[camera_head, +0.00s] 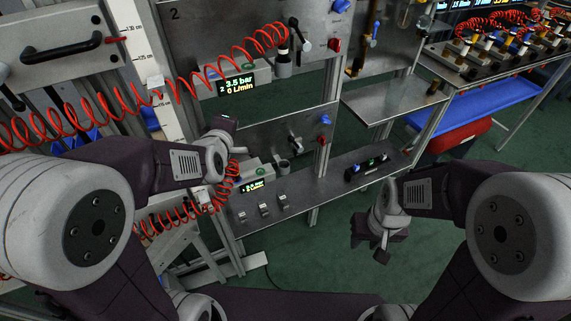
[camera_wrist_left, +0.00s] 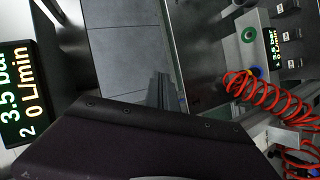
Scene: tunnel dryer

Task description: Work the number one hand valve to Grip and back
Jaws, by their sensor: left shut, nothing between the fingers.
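A lower grey panel carries a hand valve (camera_head: 295,144) with a dark lever and pale body; its number is not readable, so I cannot tell whether it is number one. The panel above is marked 2 and has a similar lever valve (camera_head: 301,36). My left gripper (camera_head: 223,124) is shut and empty, left of the lower valve and apart from it; its fingers are hard to make out. My right gripper (camera_head: 380,243) hangs low at the right, away from the panels; its finger gap is unclear.
A red coiled hose (camera_head: 205,72) stretches across the left side. A display (camera_head: 237,86) reads 3.5 bar, 0 L/min. A metal shelf (camera_head: 325,187) with small blocks (camera_head: 264,209) juts below the lower panel. A blue knob (camera_head: 325,119) sits right of the valve. Green floor lies open in front.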

